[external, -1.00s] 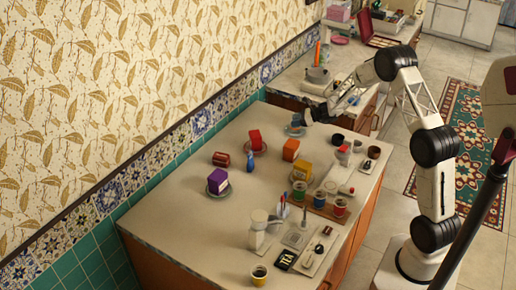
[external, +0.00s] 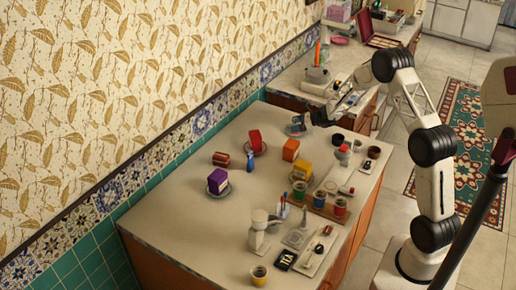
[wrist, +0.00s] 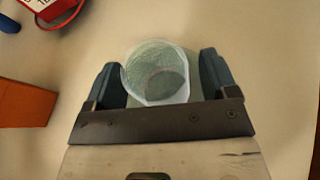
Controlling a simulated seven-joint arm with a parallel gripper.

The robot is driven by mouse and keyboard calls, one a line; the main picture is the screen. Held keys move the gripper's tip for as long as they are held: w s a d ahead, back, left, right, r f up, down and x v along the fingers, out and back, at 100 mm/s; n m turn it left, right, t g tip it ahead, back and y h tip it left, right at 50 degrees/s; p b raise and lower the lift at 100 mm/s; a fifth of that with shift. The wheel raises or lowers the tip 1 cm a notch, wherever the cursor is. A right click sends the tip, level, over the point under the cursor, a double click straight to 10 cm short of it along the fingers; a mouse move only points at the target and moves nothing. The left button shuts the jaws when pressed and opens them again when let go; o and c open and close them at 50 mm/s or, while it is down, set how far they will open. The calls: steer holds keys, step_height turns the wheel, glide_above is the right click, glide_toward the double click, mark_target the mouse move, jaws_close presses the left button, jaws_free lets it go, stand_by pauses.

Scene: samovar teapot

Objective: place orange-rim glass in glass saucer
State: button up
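A clear, bluish glass (wrist: 155,72) sits between the fingers of my gripper (wrist: 160,82) in the wrist view. No orange rim can be made out on it. In the external view the glass and saucer are a small bluish shape (external: 297,128) at the far end of the counter, too small to separate. My gripper (external: 313,119) is just to their right. The fingers are apart, with a gap visible to the right of the glass, so my gripper looks open around it.
An orange box (external: 290,149) and a red box on a saucer (external: 255,140) stand near the glass. A purple box (external: 217,181), a blue bottle (external: 250,161) and several jars (external: 320,200) are farther toward the front. The left front of the counter (external: 175,215) is clear.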

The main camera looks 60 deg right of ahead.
steer(key=shift+r, duration=0.1)
steer(key=shift+s+d+r, duration=0.2)
steer(key=shift+s, duration=0.1)
steer(key=v, duration=1.1)
steer(key=shift+s, duration=0.15)
stand_by(0.4)
